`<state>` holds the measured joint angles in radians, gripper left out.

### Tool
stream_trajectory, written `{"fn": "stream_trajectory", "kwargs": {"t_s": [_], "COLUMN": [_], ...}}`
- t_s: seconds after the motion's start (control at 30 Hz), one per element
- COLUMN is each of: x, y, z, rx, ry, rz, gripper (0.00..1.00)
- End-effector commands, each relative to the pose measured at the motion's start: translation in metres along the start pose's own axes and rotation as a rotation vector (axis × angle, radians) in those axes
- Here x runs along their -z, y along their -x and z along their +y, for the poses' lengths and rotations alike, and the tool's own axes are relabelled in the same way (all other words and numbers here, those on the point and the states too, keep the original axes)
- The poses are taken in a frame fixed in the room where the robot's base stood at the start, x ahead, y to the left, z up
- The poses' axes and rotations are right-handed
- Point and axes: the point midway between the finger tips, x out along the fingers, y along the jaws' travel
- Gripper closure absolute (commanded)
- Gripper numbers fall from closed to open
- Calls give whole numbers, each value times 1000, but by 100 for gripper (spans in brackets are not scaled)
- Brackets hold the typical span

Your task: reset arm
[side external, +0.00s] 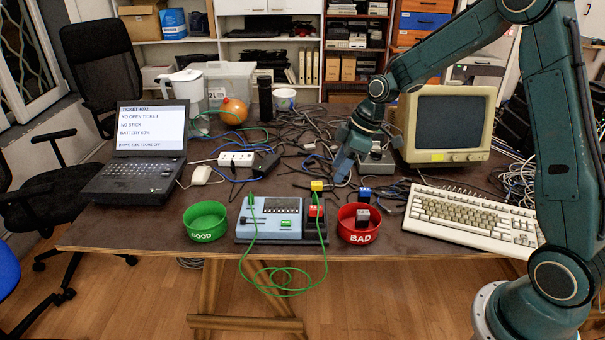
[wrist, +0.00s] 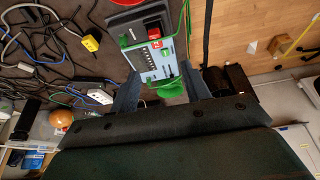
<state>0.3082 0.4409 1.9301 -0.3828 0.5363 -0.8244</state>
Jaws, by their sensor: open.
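My gripper (side external: 344,166) hangs above the table behind the red bowl, with nothing seen between its fingers. In the wrist view its two fingers (wrist: 158,88) stand apart. The blue-grey tester (side external: 276,217) sits at the table's front with a green cable; it also shows in the wrist view (wrist: 152,62). A red-topped piece (side external: 315,212) sits at its dark right end. The green GOOD bowl (side external: 206,224) on the left looks empty.
A laptop (side external: 150,130) reads "NO OPEN TICKET, NO STICK". A keyboard (side external: 470,215), a monitor (side external: 445,125), a power strip (side external: 236,159) and tangled cables crowd the table.

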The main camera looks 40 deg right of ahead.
Motion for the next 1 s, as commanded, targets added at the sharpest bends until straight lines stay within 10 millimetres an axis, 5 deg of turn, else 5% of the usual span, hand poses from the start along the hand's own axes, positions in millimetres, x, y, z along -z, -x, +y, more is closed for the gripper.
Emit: {"fn": "stream_trajectory", "kwargs": {"t_s": [0.47,1.0], "x": [6,-26], "y": [90,167], "z": [-66,-150], "rx": [-103,-220], "ry": [-157,-384], "rz": [-25,2], "gripper": [53,53]}}
